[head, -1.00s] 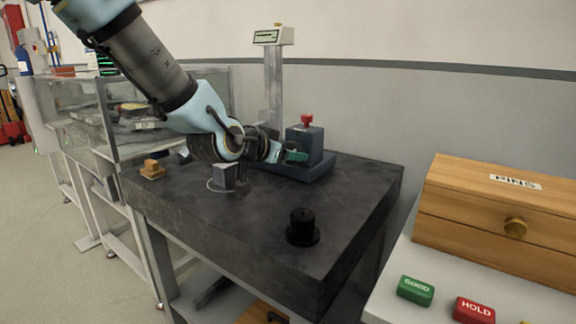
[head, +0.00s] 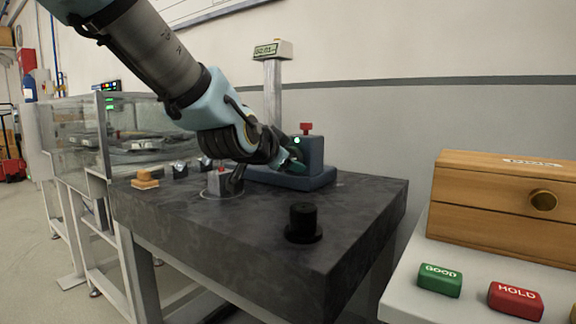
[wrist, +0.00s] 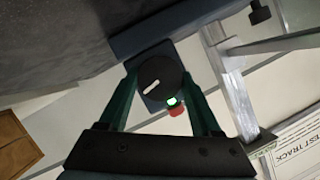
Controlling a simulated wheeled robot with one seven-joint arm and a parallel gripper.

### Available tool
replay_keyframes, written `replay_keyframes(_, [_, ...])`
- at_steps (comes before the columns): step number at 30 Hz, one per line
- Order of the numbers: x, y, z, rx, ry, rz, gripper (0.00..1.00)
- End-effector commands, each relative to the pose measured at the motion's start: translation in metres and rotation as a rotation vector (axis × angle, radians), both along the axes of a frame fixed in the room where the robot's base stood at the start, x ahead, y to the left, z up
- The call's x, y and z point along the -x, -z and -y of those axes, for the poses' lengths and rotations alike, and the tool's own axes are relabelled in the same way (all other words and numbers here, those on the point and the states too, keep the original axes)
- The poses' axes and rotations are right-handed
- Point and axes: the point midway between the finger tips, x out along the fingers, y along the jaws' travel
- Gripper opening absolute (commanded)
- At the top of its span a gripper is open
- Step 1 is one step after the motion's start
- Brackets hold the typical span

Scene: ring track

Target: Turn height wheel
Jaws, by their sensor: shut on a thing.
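The height wheel (wrist: 158,80) is a round black knob with a white line across its face, in the middle of the wrist view. My gripper's green fingers (wrist: 160,92) stand on both sides of it, shut on it. In the head view my gripper (head: 292,160) meets the left face of a dark blue block (head: 314,156), hiding the wheel there. The block has a red knob (head: 306,127) on top and a lit light (head: 297,140). Behind it a grey column (head: 272,95) carries a small display (head: 272,50), its reading too small to tell.
A dark stone table (head: 350,212) bears the block, a black stepped cylinder (head: 303,222), a small grey fixture (head: 218,184) and an orange-tan piece (head: 145,180). A wooden drawer box (head: 490,215), a green GOOD button (head: 440,280) and a red HOLD button (head: 515,300) are at right.

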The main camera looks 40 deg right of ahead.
Motion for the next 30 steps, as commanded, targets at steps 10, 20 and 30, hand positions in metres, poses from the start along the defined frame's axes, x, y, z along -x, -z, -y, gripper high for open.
replay_keyframes(10, [0.000, -0.001, 0.000, 0.000, 0.001, 0.001, 0.68])
replay_keyframes(20, [0.000, 0.000, 0.000, 0.000, 0.000, 0.000, 0.95])
replay_keyframes(30, [0.006, -0.007, -0.013, 0.002, 0.000, 0.003, 0.95])
